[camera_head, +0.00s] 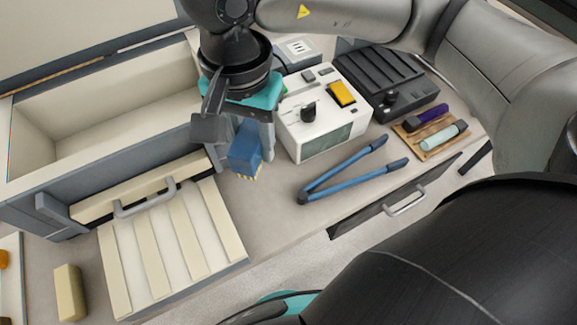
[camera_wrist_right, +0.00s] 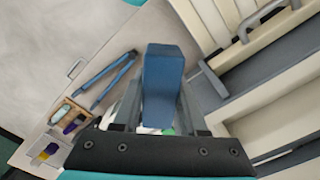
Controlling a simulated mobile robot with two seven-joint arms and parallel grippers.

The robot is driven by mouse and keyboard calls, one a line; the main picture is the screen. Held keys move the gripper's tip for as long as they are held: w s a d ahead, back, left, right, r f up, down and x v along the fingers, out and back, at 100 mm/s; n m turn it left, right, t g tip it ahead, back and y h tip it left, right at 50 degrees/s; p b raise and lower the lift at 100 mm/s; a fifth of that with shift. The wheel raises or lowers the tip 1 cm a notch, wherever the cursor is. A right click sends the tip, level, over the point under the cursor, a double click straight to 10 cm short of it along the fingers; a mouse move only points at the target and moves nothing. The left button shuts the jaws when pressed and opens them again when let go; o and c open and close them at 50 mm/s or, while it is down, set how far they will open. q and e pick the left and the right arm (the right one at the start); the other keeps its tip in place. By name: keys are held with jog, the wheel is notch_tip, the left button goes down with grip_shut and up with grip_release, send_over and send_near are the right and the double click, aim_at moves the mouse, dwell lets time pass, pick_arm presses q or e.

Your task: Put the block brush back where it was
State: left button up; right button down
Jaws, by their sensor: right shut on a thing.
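The block brush is a blue block (camera_head: 245,148) with short yellow bristles at its lower edge. My right gripper (camera_head: 239,135) is shut on it and holds it over the grey counter, bristles down, left of the white device. In the right wrist view the blue block (camera_wrist_right: 163,82) sits between the two fingers of the right gripper (camera_wrist_right: 160,105). I cannot tell how far it is above the counter. My left gripper is not in view.
A white device with a yellow switch (camera_head: 309,136) stands close to the right. Blue long-handled pliers (camera_head: 335,185) lie on the counter. A ribbed cream board (camera_head: 165,245), an open drawer-like box (camera_head: 105,112) and a tan block (camera_head: 69,293) are at left. A tray with tubes (camera_head: 418,143) is at right.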

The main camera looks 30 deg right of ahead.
jog(key=b, duration=0.1)
send_over(265, 209)
notch_tip(265, 209, down, 15)
jog(key=shift+r, duration=0.1)
jog(key=shift+f+b, duration=0.45)
jog(key=shift+f, duration=2.1)
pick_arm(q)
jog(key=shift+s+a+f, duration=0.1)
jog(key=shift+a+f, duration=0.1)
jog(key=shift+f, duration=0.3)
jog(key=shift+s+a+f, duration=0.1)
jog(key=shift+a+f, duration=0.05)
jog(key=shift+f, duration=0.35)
pick_arm(e)
jog(key=shift+f, duration=0.15)
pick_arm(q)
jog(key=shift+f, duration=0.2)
pick_arm(e)
jog(key=shift+c, duration=2.2)
grip_release()
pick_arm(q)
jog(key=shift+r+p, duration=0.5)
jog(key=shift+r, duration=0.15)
pick_arm(e)
notch_tip(265, 209, up, 12)
jog(key=shift+r, duration=0.2)
